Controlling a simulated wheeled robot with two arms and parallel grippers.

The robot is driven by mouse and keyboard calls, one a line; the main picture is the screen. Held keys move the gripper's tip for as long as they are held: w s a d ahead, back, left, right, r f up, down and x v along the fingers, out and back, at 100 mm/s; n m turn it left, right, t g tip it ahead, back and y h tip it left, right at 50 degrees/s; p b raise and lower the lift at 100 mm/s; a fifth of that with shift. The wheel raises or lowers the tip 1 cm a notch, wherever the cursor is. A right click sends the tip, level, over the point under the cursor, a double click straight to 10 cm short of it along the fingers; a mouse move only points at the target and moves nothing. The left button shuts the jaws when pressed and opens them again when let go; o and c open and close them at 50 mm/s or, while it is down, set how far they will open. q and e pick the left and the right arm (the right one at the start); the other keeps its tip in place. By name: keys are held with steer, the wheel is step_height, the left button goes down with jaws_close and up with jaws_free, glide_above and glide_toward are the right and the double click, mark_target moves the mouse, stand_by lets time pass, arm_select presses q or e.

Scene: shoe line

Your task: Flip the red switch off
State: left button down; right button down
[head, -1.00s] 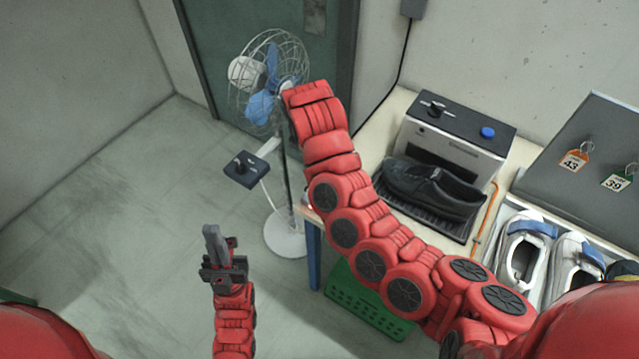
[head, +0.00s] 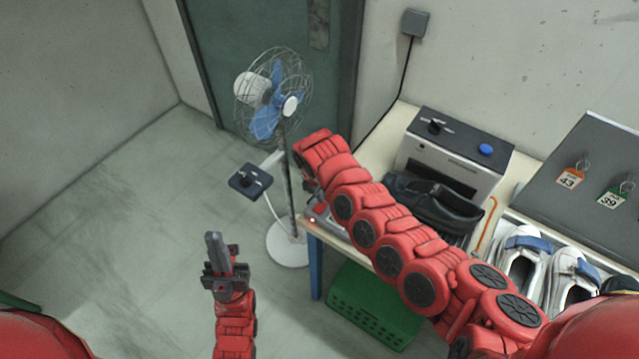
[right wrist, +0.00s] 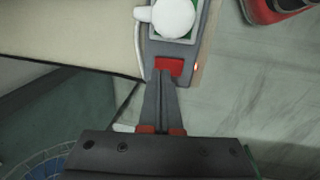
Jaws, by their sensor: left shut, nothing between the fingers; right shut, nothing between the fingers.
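The red switch (right wrist: 171,66) sits at the end of a grey power strip (right wrist: 187,52) in the right wrist view. A small red light (right wrist: 196,67) glows beside it. My right gripper (right wrist: 165,76) is shut and empty, its fingertips at the near edge of the switch; I cannot tell whether they touch it. In the head view the strip (head: 322,214) lies at the table's front left corner, partly covered by my right arm, and the switch is hidden. My left gripper (head: 213,240) is shut and empty, pointing up over the floor, away from the strip.
A white plug (right wrist: 173,17) sits in the strip. A fan (head: 270,100) with a control box (head: 250,181) stands left of the table. A black shoe (head: 430,203) lies before a grey machine (head: 455,165). A green crate (head: 372,305) is below. Floor at left is clear.

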mark_target(320, 207)
steer(key=shift+w+d+f, duration=0.15)
steer(key=shift+f, duration=1)
